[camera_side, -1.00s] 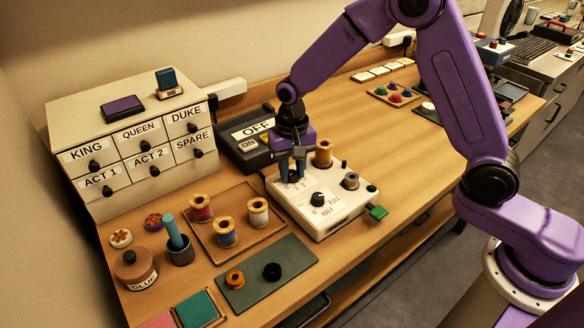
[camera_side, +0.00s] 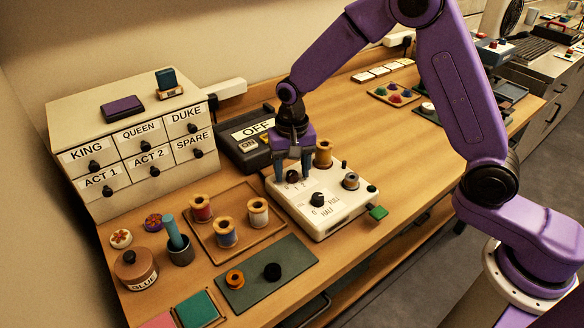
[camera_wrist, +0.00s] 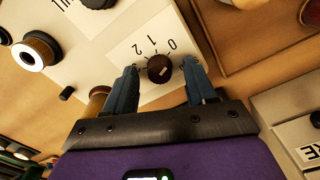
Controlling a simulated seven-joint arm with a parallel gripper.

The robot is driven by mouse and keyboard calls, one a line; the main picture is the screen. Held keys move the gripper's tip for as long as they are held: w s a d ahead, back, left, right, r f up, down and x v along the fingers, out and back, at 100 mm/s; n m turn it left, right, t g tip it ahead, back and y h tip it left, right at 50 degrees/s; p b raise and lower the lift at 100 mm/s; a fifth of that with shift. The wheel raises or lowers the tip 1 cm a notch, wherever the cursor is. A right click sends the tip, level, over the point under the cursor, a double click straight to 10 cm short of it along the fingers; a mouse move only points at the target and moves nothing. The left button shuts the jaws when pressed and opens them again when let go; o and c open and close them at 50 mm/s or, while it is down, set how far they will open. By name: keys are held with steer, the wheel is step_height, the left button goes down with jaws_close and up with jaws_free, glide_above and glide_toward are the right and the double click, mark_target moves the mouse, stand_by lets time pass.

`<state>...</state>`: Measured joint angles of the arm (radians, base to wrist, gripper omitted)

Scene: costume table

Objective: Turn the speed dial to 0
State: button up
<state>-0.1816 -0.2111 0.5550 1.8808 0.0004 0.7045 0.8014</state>
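A white machine (camera_side: 338,213) stands on the table. On it is a small dark brown dial (camera_side: 292,176) beside a printed scale. In the wrist view the brown dial (camera_wrist: 159,68) has 0, 1 and 2 printed beyond it. A pale mark shows on the knob, but I cannot tell for sure which number it points to. My gripper (camera_side: 292,169) is open above the machine. In the wrist view the fingers of my gripper (camera_wrist: 160,88) stand on either side of the dial with a gap, holding nothing.
A black knob (camera_side: 318,199) marked 0, HALF and FULL sits nearer the front of the machine. Thread spools stand on it, one close behind my gripper (camera_side: 323,153). A dark box reading OFF (camera_side: 246,150) is behind. A spool tray (camera_side: 243,239) lies left.

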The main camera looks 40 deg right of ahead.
mark_target(293, 175)
step_height(293, 175, up, 17)
steer(key=shift+r, duration=0.2)
stand_by(0.5)
steer(key=s+d+f+n, duration=0.2)
steer(key=s+n, duration=0.3)
steer(key=s, duration=0.5)
steer(key=s+d+f+n, duration=0.2)
steer(key=s+d+n, duration=0.3)
steer(key=s, duration=0.5)
steer(key=s+d+f+n, duration=0.3)
steer(key=s+n, duration=0.4)
steer(key=s, duration=0.4)
steer(key=shift+d, duration=0.65)
